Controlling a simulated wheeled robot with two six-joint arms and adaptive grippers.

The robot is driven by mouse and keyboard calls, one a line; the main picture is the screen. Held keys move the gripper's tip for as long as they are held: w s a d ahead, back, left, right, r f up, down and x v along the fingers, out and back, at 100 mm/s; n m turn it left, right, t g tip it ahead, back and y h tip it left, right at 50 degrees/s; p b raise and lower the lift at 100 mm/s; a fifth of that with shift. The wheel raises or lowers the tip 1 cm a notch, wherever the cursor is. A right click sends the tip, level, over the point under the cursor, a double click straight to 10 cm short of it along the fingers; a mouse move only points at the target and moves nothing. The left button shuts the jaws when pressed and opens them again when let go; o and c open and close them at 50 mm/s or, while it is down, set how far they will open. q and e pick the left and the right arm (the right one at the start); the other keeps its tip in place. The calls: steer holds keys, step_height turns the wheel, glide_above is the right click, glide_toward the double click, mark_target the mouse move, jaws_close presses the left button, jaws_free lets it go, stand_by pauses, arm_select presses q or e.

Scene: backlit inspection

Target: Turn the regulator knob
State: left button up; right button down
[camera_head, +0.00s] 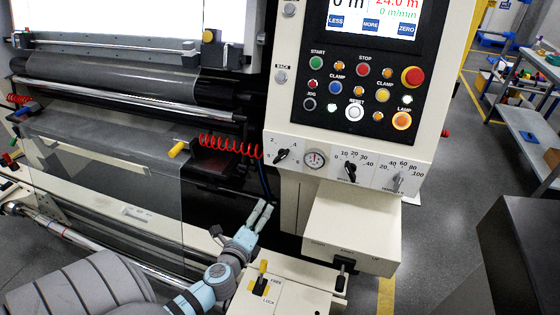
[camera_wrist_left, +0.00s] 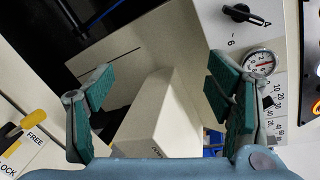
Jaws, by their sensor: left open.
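The regulator knob (camera_head: 282,155) is a small black pointer knob on the light panel, just left of a round pressure gauge (camera_head: 314,159). In the left wrist view the black knob (camera_wrist_left: 245,14) is at the top right, above the gauge (camera_wrist_left: 261,62), with numbers printed around it. My left gripper (camera_head: 261,212) is below and slightly left of the knob, apart from it. In the left wrist view its green-padded fingers (camera_wrist_left: 160,105) are spread wide with nothing held between them. My right gripper is not in view.
Two more knobs (camera_head: 351,172) (camera_head: 398,183) sit right of the gauge. A cream box (camera_head: 352,232) juts out below the panel. A red coiled hose (camera_head: 230,146) runs left of the knob. A yellow-tipped lock lever (camera_head: 263,267) stands below the gripper.

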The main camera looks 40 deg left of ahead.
arm_select(q)
step_height(320, 180, up, 9)
steer(key=w+d+m+t, duration=0.1)
steer(key=w+m+t, duration=0.1)
steer(key=m+t, duration=0.1)
glide_toward(281, 157)
steer(key=w, duration=0.2)
steer(key=x, duration=0.3)
steer(key=f+x, duration=0.1)
steer(key=x, duration=0.4)
steer(key=shift+w+a+f, duration=0.2)
steer(key=shift+a+f, duration=0.05)
steer(key=shift+a, duration=0.1)
steer(key=shift+c, duration=0.8)
steer(key=c, duration=1)
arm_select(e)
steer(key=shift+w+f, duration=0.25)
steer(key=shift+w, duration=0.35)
